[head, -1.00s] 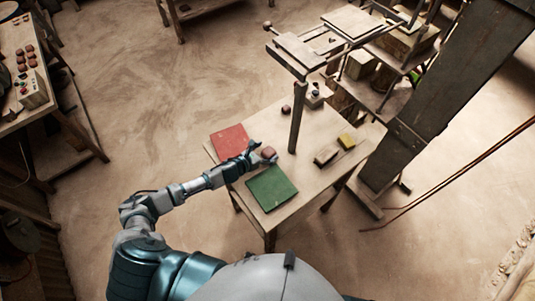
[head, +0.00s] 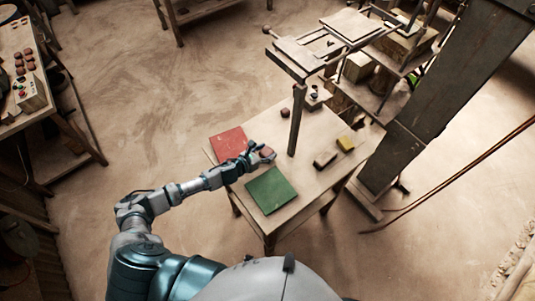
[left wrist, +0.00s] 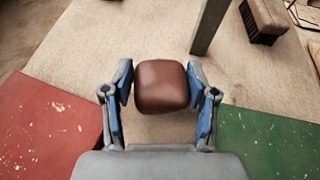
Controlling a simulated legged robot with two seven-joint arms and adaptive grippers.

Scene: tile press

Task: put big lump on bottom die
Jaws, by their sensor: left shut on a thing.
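A reddish-brown rounded clay lump (left wrist: 162,86) sits between the two blue-padded fingers of my left gripper (left wrist: 162,92) in the left wrist view. The gripper is shut on it. In the head view my left gripper (head: 263,154) is over the wooden table, between the red and green mats, and mostly hides the lump (head: 267,151). A smaller dark lump or ball (head: 284,113) lies farther back on the table. The wooden press (head: 350,24) stands at the upper right; I cannot tell which of its parts is the bottom die. My right gripper is not in view.
A red mat (head: 228,142) and a green mat (head: 270,191) lie on the table (head: 318,187). A brush (head: 325,159) and a yellow block (head: 345,143) lie to the right. A post (head: 297,120) rises behind the gripper. A small button box (head: 316,97) is at the back.

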